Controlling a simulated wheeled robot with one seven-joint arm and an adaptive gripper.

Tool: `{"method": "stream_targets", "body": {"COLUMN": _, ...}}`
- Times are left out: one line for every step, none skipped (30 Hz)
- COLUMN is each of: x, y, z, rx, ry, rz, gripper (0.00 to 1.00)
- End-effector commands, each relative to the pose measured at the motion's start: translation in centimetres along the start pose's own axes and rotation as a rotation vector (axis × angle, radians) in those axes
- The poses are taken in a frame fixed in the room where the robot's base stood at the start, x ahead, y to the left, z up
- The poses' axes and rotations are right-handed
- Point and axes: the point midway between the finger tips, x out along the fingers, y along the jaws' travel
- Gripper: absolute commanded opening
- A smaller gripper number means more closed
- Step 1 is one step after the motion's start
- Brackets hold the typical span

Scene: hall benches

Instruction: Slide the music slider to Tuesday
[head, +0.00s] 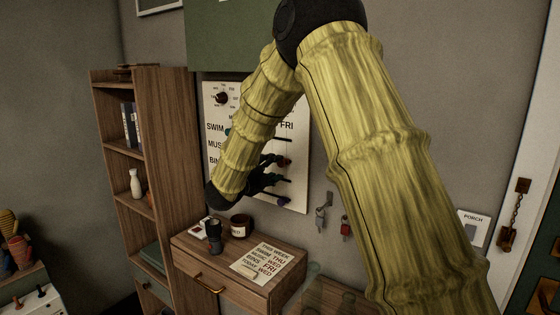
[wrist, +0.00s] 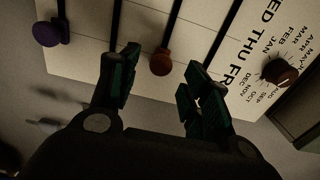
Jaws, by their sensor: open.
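The pale slider board (head: 298,190) hangs on the wall, with rows labelled SWIM, MUSIC and BINS. The music slider's red-brown knob (head: 284,161) sits toward the right end of its slot, below FRI; it also shows in the wrist view (wrist: 160,62). My gripper (head: 276,172) is in front of the board, open. In the wrist view its fingers (wrist: 161,72) lie on either side of the red-brown knob, with visible gaps; I cannot tell the depth. The Tuesday mark is hidden behind my arm in the head view and out of the wrist view.
A month dial (wrist: 280,72) is to the right in the wrist view. Keys (head: 321,215) hang right.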

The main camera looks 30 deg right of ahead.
Motion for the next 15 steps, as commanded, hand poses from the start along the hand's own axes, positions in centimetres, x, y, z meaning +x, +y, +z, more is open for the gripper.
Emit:
{"method": "stream_targets", "body": {"x": 0.9, "y": -0.3, "z": 0.0, "rx": 0.001, "ry": 0.002, "rz": 0.001, "gripper": 0.47}}
{"method": "stream_targets", "body": {"x": 1.3, "y": -0.3, "z": 0.0, "rx": 0.001, "ry": 0.002, "rz": 0.001, "gripper": 0.47}}
{"method": "stream_targets", "body": {"x": 1.9, "y": -0.2, "z": 0.0, "rx": 0.0, "ry": 0.001, "rz": 0.001, "gripper": 0.47}}
{"method": "stream_targets", "body": {"x": 2.3, "y": -0.2, "z": 0.0, "rx": 0.0, "ry": 0.0, "rz": 0.001, "gripper": 0.47}}
{"method": "stream_targets", "body": {"x": 2.6, "y": -0.2, "z": 0.1, "rx": 0.0, "ry": 0.0, "rz": 0.0, "gripper": 0.47}}
{"method": "stream_targets", "body": {"x": 3.1, "y": -0.2, "z": 0.1, "rx": 0.001, "ry": 0.0, "rz": 0.0, "gripper": 0.47}}
{"method": "stream_targets", "body": {"x": 3.4, "y": -0.2, "z": 0.1, "rx": 0.001, "ry": 0.0, "rz": 0.0, "gripper": 0.47}}
{"method": "stream_targets", "body": {"x": 3.7, "y": -0.2, "z": 0.1, "rx": 0.001, "ry": 0.0, "rz": 0.0, "gripper": 0.47}}
{"method": "stream_targets", "body": {"x": 4.0, "y": -0.2, "z": 0.1, "rx": 0.001, "ry": 0.0, "rz": 0.0, "gripper": 0.47}}
{"method": "stream_targets", "body": {"x": 4.2, "y": -0.1, "z": 0.2, "rx": 0.001, "ry": -0.001, "rz": 0.001, "gripper": 0.47}}
{"method": "stream_targets", "body": {"x": 4.4, "y": -0.1, "z": 0.2, "rx": 0.0, "ry": -0.002, "rz": 0.001, "gripper": 0.47}}
{"method": "stream_targets", "body": {"x": 4.6, "y": -0.1, "z": 0.2, "rx": 0.0, "ry": -0.002, "rz": 0.001, "gripper": 0.47}}
{"method": "stream_targets", "body": {"x": 4.7, "y": -0.1, "z": 0.2, "rx": 0.0, "ry": -0.003, "rz": 0.001, "gripper": 0.47}}
{"method": "stream_targets", "body": {"x": 4.8, "y": 0.0, "z": 0.2, "rx": 0.0, "ry": -0.003, "rz": 0.001, "gripper": 0.47}}
{"method": "stream_targets", "body": {"x": 4.8, "y": 0.0, "z": 0.2, "rx": 0.0, "ry": -0.003, "rz": 0.0, "gripper": 0.47}}
